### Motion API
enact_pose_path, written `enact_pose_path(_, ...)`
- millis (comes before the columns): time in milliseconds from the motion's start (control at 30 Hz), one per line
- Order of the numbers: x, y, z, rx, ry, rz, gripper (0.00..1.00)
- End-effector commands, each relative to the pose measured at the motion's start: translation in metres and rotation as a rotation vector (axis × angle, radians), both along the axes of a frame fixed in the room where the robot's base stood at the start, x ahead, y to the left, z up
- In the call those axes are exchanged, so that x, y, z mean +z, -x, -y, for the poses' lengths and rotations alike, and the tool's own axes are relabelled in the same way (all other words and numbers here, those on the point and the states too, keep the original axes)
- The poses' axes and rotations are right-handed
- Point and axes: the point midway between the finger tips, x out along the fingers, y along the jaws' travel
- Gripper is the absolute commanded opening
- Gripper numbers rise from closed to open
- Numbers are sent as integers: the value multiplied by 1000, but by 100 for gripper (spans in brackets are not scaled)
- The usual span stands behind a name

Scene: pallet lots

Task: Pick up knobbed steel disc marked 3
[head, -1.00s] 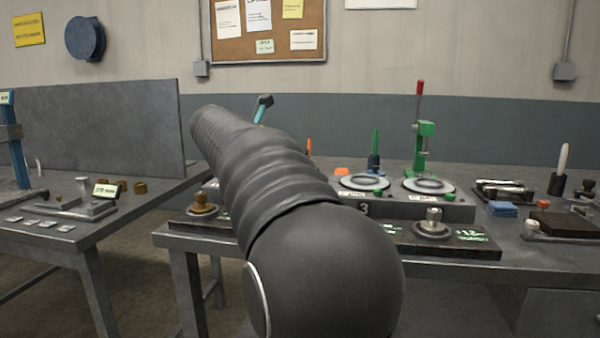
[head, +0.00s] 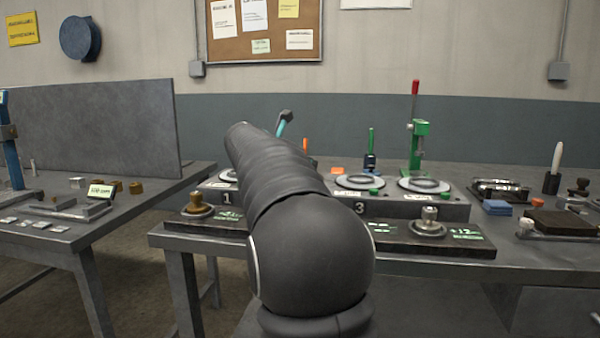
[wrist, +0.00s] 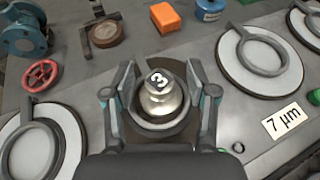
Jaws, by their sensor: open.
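The knobbed steel disc marked 3 (wrist: 161,97) shows in the wrist view, with a black and white 3 on top of its knob. My gripper (wrist: 160,84) is open, with one finger on each side of the knob; I cannot tell whether either finger touches it. The disc's lower part sits in a dark round seat, partly covered by my gripper. In the head view my own arm hides the gripper and this disc.
White round plates with grey rings (wrist: 262,62) flank the disc. A red handwheel (wrist: 40,74), an orange block (wrist: 165,17) and a blue pot (wrist: 209,8) lie beyond. In the head view, another knobbed steel weight (head: 429,222) and a brass one (head: 197,203) stand on the front ledge.

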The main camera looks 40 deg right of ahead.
Motion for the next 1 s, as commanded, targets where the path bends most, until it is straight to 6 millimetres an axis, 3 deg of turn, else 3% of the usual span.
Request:
enact_pose_path(100,0,0,0,0,0,0,57)
enact_pose_path(133,0,0,0,0,0,0,52)
enact_pose_path(333,0,0,-1,0,0,0,2)
enact_pose_path(367,0,0,-1,0,0,0,0)
enact_pose_path(767,5,0,-1,1,1,2,0)
enact_pose_path(1000,30,0,-1,0,1,3,0)
